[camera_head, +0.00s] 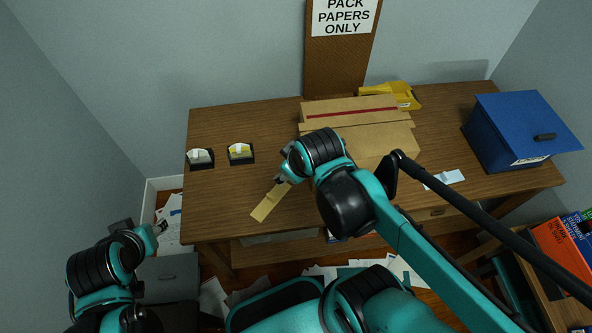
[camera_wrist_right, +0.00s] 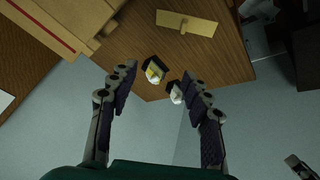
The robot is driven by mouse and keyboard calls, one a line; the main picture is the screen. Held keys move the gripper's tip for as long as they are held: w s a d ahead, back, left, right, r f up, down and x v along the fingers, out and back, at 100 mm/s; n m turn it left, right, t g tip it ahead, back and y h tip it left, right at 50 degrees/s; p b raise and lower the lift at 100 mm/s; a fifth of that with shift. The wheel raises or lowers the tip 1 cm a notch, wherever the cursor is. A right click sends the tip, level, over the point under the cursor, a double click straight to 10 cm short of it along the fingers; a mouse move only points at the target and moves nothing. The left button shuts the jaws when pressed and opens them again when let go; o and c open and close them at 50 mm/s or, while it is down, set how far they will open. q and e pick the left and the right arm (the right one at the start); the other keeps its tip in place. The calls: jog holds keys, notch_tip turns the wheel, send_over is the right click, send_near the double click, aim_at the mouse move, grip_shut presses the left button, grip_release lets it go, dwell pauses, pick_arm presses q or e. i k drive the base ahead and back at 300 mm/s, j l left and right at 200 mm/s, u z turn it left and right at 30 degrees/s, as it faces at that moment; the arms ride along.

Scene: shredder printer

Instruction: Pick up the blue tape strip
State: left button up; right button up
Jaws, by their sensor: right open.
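A pale bluish-white strip (camera_head: 447,178) lies on the right part of the desk (camera_head: 215,215), in front of the blue box and partly behind my right arm. I cannot tell for certain that it is the blue tape strip. My right gripper (camera_head: 284,172) is over the middle-left of the desk, away from that strip. In the wrist view the right gripper (camera_wrist_right: 158,88) has its fingers wide apart with nothing between them. A tan-yellow strip (camera_head: 269,203) lies just below that gripper in the head view. It also shows in the wrist view (camera_wrist_right: 190,24). My left gripper (camera_head: 160,229) is left of the desk; its jaws are unclear.
Two small tape dispensers (camera_head: 200,158) (camera_head: 240,153) stand at the desk's left. A cardboard box (camera_head: 370,142) stands at the centre, with a yellow object (camera_head: 406,93) behind it. A blue box (camera_head: 515,130) stands at the right. Papers litter the floor. The desk's left front is clear.

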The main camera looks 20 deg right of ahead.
aim_at(449, 178)
jog(key=k+l+z, duration=0.1)
jog(key=z, duration=0.15)
jog(key=k+l+z, duration=0.25)
jog(key=z, duration=1.55)
jog(key=k, duration=0.05)
